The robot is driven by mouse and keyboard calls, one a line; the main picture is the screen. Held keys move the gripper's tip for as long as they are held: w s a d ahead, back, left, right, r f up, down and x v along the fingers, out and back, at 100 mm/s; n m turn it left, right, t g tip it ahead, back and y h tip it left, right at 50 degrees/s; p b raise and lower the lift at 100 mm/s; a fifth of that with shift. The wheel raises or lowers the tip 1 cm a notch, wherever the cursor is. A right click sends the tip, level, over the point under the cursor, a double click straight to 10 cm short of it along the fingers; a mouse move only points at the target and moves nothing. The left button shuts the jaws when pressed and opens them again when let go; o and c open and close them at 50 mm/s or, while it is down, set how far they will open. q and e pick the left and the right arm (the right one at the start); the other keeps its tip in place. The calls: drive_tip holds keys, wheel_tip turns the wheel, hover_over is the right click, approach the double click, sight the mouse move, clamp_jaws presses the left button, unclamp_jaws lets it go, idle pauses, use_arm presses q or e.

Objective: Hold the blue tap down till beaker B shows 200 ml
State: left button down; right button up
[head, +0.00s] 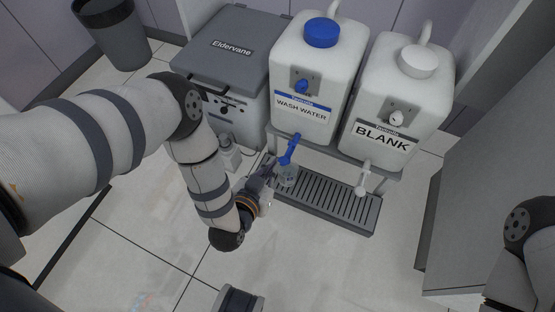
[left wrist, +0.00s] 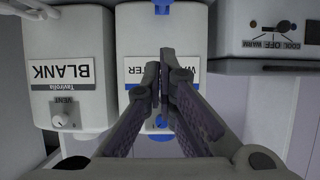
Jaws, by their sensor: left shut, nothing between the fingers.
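The blue tap (head: 289,150) hangs below the white wash water container (head: 318,68) in the head view. Part of a blue piece, apparently this tap (left wrist: 162,5), shows at the top edge of the upside-down left wrist view. My left gripper (head: 269,165) is just left of the tap and beaker. Its fingers (left wrist: 160,72) are shut and empty; contact with the tap cannot be told. My right gripper is out of view.
The container marked BLANK (head: 396,90), with a white tap (head: 362,178), stands to the right. A grey Eldervane box (head: 232,55) stands to the left. A dark bin (head: 113,32) is at the back left. A grey wall or cabinet closes the right side. The foreground floor is mostly clear.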

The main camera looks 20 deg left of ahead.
use_arm(q)
drive_tip(key=v, duration=0.3)
drive_tip(key=shift+r+p, duration=0.3)
drive_tip(key=shift+r, duration=0.05)
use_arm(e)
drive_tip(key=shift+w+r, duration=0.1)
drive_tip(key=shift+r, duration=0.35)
